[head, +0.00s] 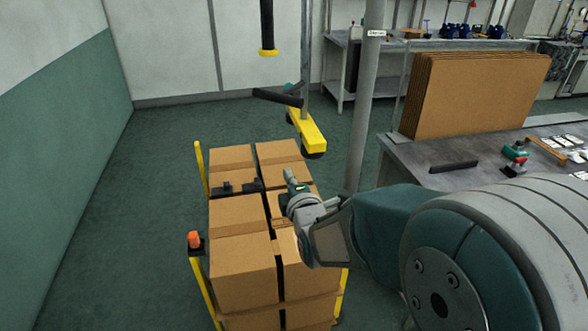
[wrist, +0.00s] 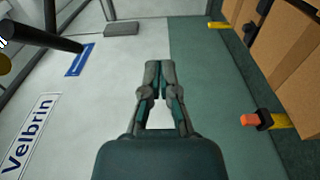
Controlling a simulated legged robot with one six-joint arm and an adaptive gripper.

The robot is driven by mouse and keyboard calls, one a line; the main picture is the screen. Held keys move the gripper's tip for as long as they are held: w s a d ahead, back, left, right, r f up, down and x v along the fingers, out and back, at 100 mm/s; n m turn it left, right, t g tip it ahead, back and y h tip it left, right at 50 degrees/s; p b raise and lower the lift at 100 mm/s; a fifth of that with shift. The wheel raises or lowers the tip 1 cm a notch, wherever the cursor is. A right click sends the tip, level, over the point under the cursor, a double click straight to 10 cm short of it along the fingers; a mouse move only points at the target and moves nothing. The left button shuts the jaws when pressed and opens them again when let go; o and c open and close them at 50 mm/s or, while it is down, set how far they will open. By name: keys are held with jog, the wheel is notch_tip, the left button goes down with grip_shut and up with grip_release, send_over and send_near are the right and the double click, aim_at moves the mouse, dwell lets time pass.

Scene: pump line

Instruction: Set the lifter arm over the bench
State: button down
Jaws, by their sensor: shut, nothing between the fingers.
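In the head view a yellow lifter base (head: 307,131) with dark wheels stands behind the boxes, with a grey post rising from it. A dark bar (head: 278,97) sticks out beside the post. A black tube with a yellow end (head: 268,51) hangs from the top edge; how these parts join above is out of view. The metal bench (head: 400,165) is at the right, partly hidden by my arm. My gripper (head: 292,183) is over the stacked boxes, apart from the lifter. In the wrist view my gripper (wrist: 160,68) has its fingers together and empty.
Cardboard boxes (head: 240,255) are stacked between yellow posts, one with an orange-topped part (head: 194,240). Flat cardboard (head: 475,95) and tools are on the bench. A grey pole (head: 362,110) stands before it. Floor at left is clear. A Velbrin sign (wrist: 30,135) shows in the wrist view.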

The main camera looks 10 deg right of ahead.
jog(key=w+d, duration=0.3)
jog(key=w, duration=0.4)
jog(key=shift+w, duration=0.25)
jog(key=shift+d, duration=0.15)
